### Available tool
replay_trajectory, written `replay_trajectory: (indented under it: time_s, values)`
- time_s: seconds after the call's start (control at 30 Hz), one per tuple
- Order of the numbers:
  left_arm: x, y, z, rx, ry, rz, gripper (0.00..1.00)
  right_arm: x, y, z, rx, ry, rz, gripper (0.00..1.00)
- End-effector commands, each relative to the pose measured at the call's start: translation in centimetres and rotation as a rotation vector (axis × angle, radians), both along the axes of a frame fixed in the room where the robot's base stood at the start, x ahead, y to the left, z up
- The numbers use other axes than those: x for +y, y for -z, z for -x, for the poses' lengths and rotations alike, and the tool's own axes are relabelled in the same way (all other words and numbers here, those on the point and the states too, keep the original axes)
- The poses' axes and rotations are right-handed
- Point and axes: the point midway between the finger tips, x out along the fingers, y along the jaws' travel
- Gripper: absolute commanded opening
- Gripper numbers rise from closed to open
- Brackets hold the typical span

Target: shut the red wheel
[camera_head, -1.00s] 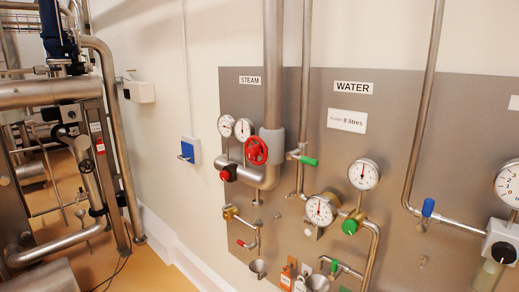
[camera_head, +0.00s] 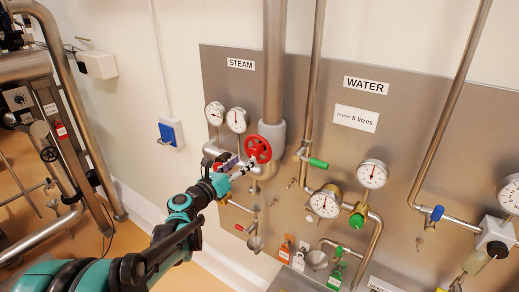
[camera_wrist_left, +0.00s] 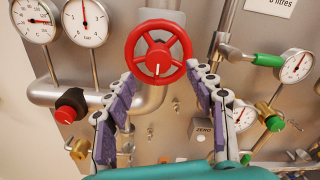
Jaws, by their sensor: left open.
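The red wheel (camera_head: 257,149) is a spoked handwheel on the steam pipe, under the STEAM label on the grey panel. It also shows in the left wrist view (camera_wrist_left: 158,65), at the top middle, facing the camera. My left gripper (camera_head: 248,163) reaches in from the lower left, close to the wheel. In the left wrist view my left gripper (camera_wrist_left: 163,72) is open, its purple-padded fingers spread to the lower left and lower right of the wheel. Nothing is between the fingers but the wheel's lower part in line of sight; I cannot tell whether they touch it. My right gripper is not in view.
Two steam gauges (camera_head: 237,120) sit left of the wheel. A red knob (camera_wrist_left: 68,114) is left of my fingers in the wrist view. A green-handled water valve (camera_head: 317,163) and water gauges (camera_head: 372,174) are to the right. Pipework stands at the far left.

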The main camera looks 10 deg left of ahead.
Motion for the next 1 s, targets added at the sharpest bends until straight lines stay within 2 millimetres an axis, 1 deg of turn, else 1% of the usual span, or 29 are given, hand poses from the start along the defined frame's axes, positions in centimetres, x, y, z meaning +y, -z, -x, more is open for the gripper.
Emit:
replay_trajectory:
  time_s: [0.03,0.1,0.3,0.43,0.7,0.77,0.8,0.9,1.0]
  values:
    - [-0.4,0.1,-0.9,0.0,0.002,-0.001,0.55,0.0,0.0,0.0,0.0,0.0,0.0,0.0]
    - [-0.8,0.0,-2.1,0.0,0.003,-0.002,0.55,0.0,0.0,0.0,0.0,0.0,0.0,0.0]
    - [-1.8,0.0,-4.7,0.0,0.003,-0.004,0.55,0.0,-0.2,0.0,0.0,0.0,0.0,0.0]
    - [-2.1,0.0,-5.5,0.0,0.002,-0.005,0.55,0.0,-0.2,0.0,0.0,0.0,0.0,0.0]
    - [-2.1,0.0,-5.6,0.0,0.001,-0.006,0.55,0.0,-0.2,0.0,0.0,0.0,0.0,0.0]
    - [-2.1,0.0,-5.6,0.0,0.001,-0.006,0.39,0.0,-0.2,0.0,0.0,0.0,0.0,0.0]
    - [-2.1,0.0,-5.6,0.0,0.001,-0.006,0.29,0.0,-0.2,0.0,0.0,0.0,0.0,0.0]
    - [-2.1,0.0,-5.6,0.0,0.001,-0.006,0.05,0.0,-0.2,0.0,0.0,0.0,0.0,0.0]
    - [-2.1,0.0,-5.6,0.0,0.001,-0.006,0.05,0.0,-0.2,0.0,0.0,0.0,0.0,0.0]
